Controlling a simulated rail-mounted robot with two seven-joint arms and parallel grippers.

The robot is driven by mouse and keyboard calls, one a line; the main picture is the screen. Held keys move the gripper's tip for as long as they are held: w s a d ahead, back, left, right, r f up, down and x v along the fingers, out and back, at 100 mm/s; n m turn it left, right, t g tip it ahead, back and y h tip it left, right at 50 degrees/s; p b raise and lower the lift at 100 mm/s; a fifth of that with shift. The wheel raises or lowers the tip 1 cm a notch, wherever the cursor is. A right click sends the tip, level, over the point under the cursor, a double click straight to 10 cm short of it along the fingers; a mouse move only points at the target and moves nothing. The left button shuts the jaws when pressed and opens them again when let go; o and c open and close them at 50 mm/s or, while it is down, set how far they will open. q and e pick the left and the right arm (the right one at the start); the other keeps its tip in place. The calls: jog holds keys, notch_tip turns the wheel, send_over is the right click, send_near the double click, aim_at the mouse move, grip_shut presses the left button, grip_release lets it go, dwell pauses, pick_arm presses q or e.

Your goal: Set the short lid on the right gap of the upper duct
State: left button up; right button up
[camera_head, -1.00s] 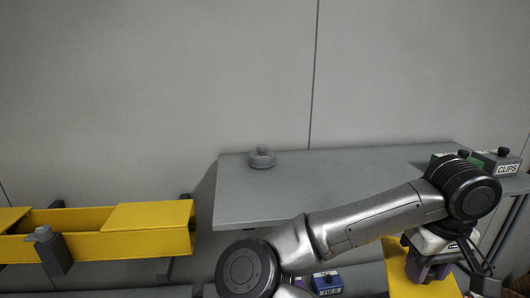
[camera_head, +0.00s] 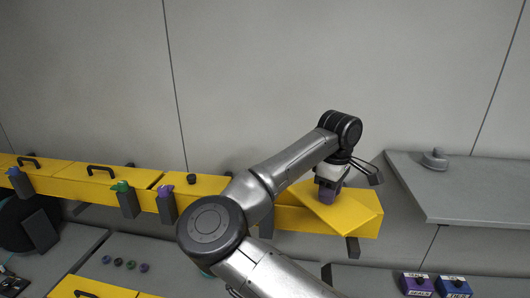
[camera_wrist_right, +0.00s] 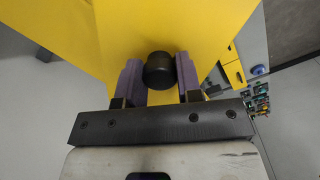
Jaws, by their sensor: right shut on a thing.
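The short lid (camera_head: 352,212) is a yellow plate with a black knob (camera_wrist_right: 159,70). My right gripper (camera_head: 329,194) is shut on that knob with its purple fingers, seen on both sides of it in the wrist view. The lid is over the right end of the yellow upper duct (camera_head: 290,222), turned askew to the duct's length. I cannot tell whether it touches the duct. The lid and gripper hide most of the right gap. My left gripper is not in view.
Further left, the duct carries lids with handles (camera_head: 101,170) and a knobbed lid (camera_head: 192,185). Grey posts with green and purple clips (camera_head: 166,200) stand along its front. A grey shelf (camera_head: 470,200) is to the right. Blue and purple boxes (camera_head: 453,287) sit lower right.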

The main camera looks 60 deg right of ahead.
jog(key=w+d+n+p, duration=0.3)
jog(key=w+n+p, duration=0.5)
jog(key=w, duration=1.3)
pick_arm(q)
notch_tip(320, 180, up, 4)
jog(key=b, duration=0.5)
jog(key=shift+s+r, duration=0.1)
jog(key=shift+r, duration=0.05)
pick_arm(e)
jog(key=shift+n, duration=0.9)
jog(key=f, duration=0.5)
jog(key=shift+s+d+f, duration=0.15)
jog(key=shift+s+f, duration=0.05)
jog(key=shift+f, duration=0.2)
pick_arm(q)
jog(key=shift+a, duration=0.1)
pick_arm(e)
jog(key=o, duration=1.1)
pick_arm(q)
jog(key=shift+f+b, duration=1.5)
pick_arm(e)
jog(key=shift+r, duration=6.85)
